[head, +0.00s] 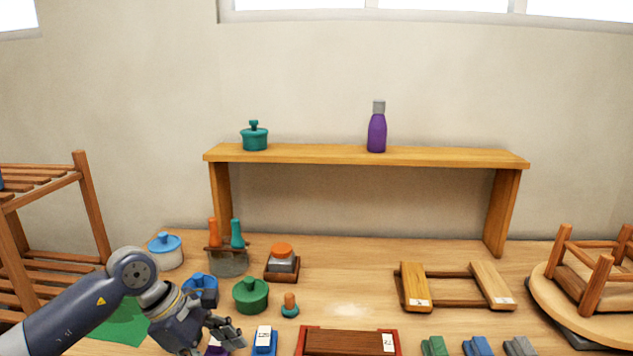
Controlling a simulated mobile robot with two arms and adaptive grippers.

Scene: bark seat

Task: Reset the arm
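My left arm comes in from the lower left, low over the front left of the table. Its gripper (232,332) points right, with its fingers apart and nothing visible between them. A purple thing (216,350) shows just under the gripper, mostly hidden by it and cut off by the frame's bottom edge. A blue block with a white label (264,341) stands just right of the fingers. My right arm and gripper are out of view.
A red-brown box (345,343) lies at the front. A raised shelf (320,154) spans the back. The table's middle is clear.

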